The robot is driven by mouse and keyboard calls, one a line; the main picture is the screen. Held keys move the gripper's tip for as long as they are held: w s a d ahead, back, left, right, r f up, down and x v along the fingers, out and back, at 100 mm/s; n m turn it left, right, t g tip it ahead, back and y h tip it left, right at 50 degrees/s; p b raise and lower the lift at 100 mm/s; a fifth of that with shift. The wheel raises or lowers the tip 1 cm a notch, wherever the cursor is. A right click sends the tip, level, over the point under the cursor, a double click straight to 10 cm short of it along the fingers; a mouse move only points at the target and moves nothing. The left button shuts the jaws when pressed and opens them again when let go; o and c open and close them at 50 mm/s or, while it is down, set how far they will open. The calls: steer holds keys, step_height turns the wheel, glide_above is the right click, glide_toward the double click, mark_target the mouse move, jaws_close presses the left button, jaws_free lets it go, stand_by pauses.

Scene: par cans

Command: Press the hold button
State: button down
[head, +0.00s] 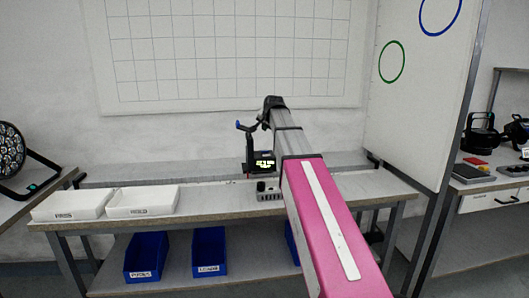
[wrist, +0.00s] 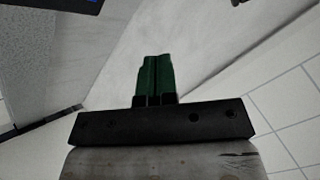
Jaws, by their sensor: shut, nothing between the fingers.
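The hold button cannot be made out in either view. The fingers touch nothing visible.
Two white trays (head: 143,201) stand on the left of the bench (head: 215,200). Blue bins (head: 209,251) sit on the shelf below. A white panel (head: 418,90) with coloured rings rises to the right. A lamp (head: 12,148) stands far left. A gridded board (head: 230,50) hangs behind.

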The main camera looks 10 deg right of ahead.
steer(key=shift+f, duration=3.9)
steer(key=shift+f, duration=0.15)
steer(key=shift+f, duration=0.25)
steer(key=shift+f, duration=0.35)
steer(key=shift+r, duration=0.75)
steer(key=shift+r, duration=2.5)
